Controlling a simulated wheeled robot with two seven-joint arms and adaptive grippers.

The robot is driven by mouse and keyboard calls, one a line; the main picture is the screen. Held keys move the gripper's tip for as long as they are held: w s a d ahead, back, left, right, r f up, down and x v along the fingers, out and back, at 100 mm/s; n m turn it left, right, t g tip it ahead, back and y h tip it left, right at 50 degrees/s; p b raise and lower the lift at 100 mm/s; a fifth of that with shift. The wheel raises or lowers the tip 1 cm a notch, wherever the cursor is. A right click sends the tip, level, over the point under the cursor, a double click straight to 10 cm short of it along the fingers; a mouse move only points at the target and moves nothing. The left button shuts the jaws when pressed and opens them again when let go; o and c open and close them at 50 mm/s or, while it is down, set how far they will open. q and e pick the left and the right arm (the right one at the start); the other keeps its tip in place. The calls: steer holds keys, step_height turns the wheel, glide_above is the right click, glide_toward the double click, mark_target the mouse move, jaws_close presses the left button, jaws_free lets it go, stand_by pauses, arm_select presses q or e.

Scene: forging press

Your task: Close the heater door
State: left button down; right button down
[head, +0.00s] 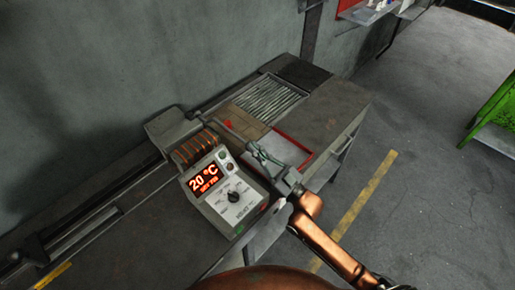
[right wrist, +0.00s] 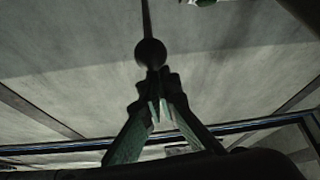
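The heater (head: 222,192) is a grey box with a lit red "20 °C" display and a dial, standing on the bench. Copper-coloured coils (head: 195,147) show behind it. A thin dark handle rod (head: 241,135) runs from beside the coils to my right gripper (head: 262,155). In the right wrist view the rod ends in a dark ball (right wrist: 150,53) at the tips of my right gripper (right wrist: 159,85). The greenish fingers are drawn close together around a dark part just below the ball. The door panel itself cannot be made out clearly. My left gripper is not in view.
The bench (head: 345,105) carries a slatted tray (head: 268,98) and a red-edged plate (head: 300,150) near my right arm. A long rail (head: 85,220) runs left along the grey wall. A green stand (head: 495,115) is far right. Floor right of the bench is clear.

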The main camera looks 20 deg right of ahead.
steer(key=shift+w+f, duration=0.1)
steer(key=shift+f, duration=0.5)
step_height(320, 180, up, 5)
steer(key=p, duration=0.5)
steer(key=b+v, duration=0.2)
steer(key=v, duration=0.8)
steer(key=shift+s+a+r, duration=0.15)
steer(key=shift+s, duration=0.45)
steer(key=shift+a, duration=0.1)
